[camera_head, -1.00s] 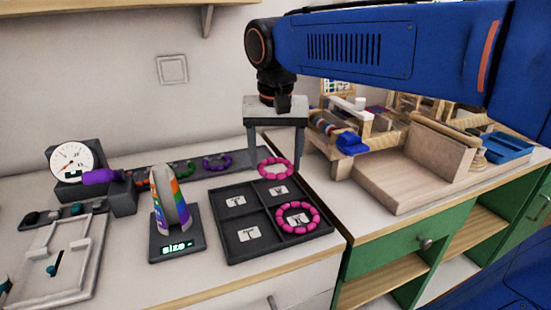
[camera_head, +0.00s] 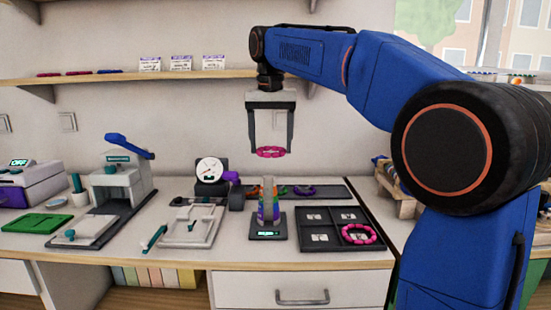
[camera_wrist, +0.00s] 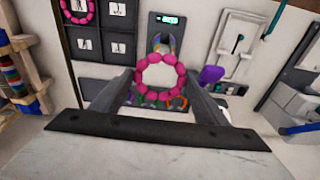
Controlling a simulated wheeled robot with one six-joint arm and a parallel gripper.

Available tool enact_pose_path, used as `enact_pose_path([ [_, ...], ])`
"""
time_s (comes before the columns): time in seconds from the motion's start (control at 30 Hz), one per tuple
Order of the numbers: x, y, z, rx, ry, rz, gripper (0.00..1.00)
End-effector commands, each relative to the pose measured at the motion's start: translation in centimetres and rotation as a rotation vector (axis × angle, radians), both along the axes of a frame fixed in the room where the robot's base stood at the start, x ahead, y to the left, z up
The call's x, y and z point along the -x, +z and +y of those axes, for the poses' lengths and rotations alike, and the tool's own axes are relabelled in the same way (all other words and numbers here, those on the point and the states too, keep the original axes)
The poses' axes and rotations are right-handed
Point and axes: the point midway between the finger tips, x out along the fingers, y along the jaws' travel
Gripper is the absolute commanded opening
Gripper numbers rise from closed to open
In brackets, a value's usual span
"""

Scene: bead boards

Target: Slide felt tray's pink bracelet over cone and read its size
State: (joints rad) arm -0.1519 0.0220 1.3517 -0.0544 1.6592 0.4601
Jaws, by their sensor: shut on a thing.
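My gripper (camera_head: 270,151) is shut on a pink beaded bracelet (camera_head: 262,153), held level in the air. The cone stands upright on a dark base with a lit green display (camera_head: 267,233), too small to read. A long dark tray (camera_head: 335,191) behind holds green and purple bracelets.
A dark four-compartment tray (camera_head: 332,228) with letter cards stands right of the cone; another pink bracelet (camera_head: 345,236) lies in its front right compartment. A dial gauge (camera_head: 210,171) and purple-handled tool stand behind left. A white board (camera_head: 192,226) lies left. A shelf (camera_head: 180,75) runs above.

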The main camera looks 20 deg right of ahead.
Motion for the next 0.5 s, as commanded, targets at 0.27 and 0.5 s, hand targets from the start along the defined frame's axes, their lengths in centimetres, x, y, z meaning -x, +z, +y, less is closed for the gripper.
enact_pose_path([
  [0.27, -0.5, -0.5, -0.1, 0.000, 0.002, 0.001, 0.46],
  [0.5, -0.4, -2.3, 0.0, 0.001, 0.002, 0.002, 0.46],
])
